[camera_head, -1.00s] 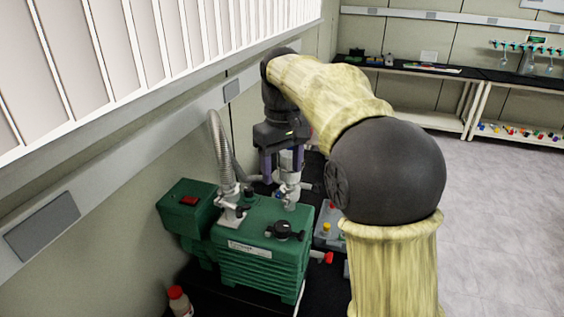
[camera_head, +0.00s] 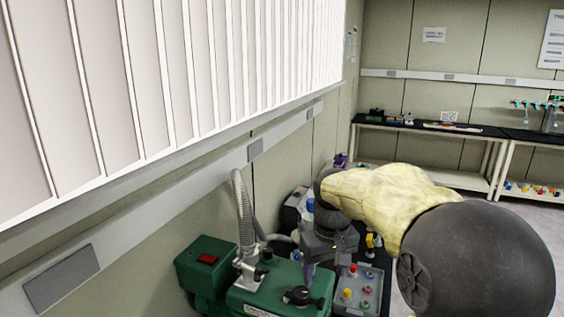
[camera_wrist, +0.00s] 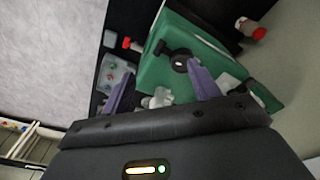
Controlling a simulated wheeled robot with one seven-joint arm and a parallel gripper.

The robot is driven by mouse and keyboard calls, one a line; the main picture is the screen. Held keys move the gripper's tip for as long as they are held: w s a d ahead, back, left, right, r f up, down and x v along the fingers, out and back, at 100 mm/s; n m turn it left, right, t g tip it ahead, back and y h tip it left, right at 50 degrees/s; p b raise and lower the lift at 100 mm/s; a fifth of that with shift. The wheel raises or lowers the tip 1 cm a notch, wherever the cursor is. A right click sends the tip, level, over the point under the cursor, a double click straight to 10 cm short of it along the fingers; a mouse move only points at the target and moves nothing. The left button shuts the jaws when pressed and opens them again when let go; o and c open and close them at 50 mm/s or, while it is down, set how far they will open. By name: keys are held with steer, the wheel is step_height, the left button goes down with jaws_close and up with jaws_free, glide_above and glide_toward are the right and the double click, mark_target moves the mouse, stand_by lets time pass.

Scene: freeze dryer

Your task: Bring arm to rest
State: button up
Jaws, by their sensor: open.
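My gripper (camera_head: 318,272) is low at the centre of the head view, beside the green pump, with my yellow-sleeved arm reaching in from the right. In the wrist view my gripper (camera_wrist: 160,88) shows two purple fingers spread apart with nothing held between them. The green vacuum pump (camera_head: 275,296) stands at the bottom of the head view and fills much of the wrist view (camera_wrist: 160,70). A white metal fitting (camera_wrist: 158,98) shows between and beyond the fingers. My arm hides part of the bench.
A ribbed grey hose (camera_head: 243,212) rises from the pump near the wall. A grey tray with coloured parts (camera_head: 368,282) lies right of the gripper. A red-capped bottle (camera_wrist: 250,28) stands near the pump. A back bench (camera_head: 425,129) is farther off; the floor at right is clear.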

steer(key=s+d+f+m, duration=0.1)
steer(key=s+d+f, duration=0.1)
steer(key=s+f, duration=0.4)
steer(key=s+d+f+m+t, duration=0.1)
steer(key=s+d+f+m, duration=0.1)
steer(key=s+f, duration=0.5)
steer(key=shift+s+d+f+m+t, duration=0.15)
steer(key=shift+s+d+m+t, duration=0.15)
steer(key=shift+s+d, duration=0.55)
